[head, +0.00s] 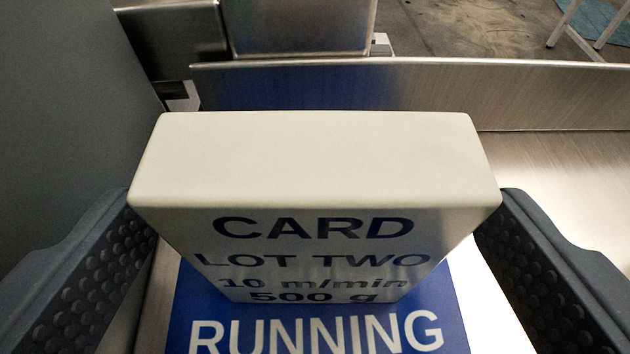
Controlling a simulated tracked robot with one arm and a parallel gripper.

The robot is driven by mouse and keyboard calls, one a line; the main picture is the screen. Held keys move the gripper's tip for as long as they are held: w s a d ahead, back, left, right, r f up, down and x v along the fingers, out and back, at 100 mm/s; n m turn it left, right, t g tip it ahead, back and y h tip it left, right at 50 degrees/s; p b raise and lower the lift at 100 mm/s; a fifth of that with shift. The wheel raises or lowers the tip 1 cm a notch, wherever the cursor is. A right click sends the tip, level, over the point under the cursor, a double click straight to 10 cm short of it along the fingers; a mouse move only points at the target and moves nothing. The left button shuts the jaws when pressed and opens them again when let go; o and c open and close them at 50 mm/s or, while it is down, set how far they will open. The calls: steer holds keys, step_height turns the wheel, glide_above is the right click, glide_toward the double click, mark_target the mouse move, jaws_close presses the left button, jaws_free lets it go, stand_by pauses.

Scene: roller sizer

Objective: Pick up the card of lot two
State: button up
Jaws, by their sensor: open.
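The card of lot two (318,165) is a thick cream block standing upright in the head view, with "CARD LOT TWO 10 m/min 500 g" in dark letters on its near face. It stands on a blue panel (430,300) marked "RUNNING". My gripper (315,235) is open, with one dark studded finger on each side of the card. The fingers reach close to the card's left and right ends. I cannot tell whether either finger touches it. The card's far face is hidden.
A low metal rail (560,95) runs across behind the card. Metal boxes (300,25) stand beyond it at the back. A grey wall (60,120) rises close on the left. Bare metal surface (575,185) is free on the right. White legs (575,30) show at the far right.

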steer(key=shift+x, duration=2.1)
steer(key=shift+f, duration=0.15)
steer(key=c, duration=1.1)
